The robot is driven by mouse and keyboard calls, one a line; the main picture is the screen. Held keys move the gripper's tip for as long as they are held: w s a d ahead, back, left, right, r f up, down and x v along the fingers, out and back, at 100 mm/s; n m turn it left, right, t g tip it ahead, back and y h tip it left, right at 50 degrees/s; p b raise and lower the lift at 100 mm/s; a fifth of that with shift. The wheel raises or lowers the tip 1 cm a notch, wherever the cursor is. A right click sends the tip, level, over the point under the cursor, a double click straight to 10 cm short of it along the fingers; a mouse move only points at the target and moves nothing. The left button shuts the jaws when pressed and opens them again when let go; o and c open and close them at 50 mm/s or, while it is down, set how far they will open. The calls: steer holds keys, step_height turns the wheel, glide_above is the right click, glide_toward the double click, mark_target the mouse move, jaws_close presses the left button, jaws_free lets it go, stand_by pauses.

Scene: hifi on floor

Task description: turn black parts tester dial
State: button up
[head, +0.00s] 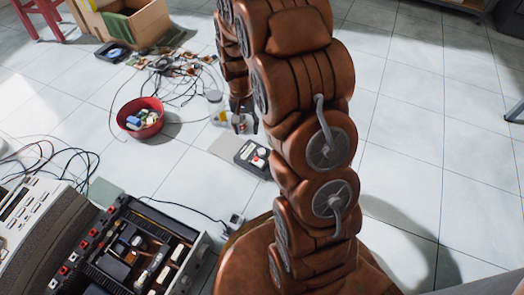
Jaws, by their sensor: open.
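A small black box (245,151) with a light-coloured part and a red spot on top lies on the floor just left of my arm. It looks like the parts tester, but it is too small to make out the dial for sure. My arm hides its right side. My gripper (243,122) hangs low beyond the box, higher in the picture and apart from it. Its fingers point down, open, and nothing shows between them.
A red bowl (141,118) of small parts stands to the left. Tangled cables (178,72) lie beyond it. A large opened device (140,250) and a pale keyed machine (38,225) fill the front left. The tiled floor at right (440,150) is mostly clear.

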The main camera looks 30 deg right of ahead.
steer(key=w+d+f+m, duration=0.1)
steer(key=w+d+f, duration=0.2)
steer(key=f, duration=0.3)
steer(key=w+d+f+m, duration=0.2)
steer(key=w+d+f, duration=0.2)
steer(key=f, duration=0.2)
steer(key=m+t+b, duration=0.2)
glide_above(262, 151)
step_height(262, 151, down, 14)
steer(key=shift+r, duration=0.2)
steer(key=shift+w+f+b, duration=0.1)
steer(key=shift+f+b, duration=1.4)
steer(key=shift+f, duration=2.55)
steer(key=c, duration=0.8)
steer(key=shift+r+m, duration=0.1)
steer(key=shift+m, duration=0.3)
steer(key=shift+c, duration=0.3)
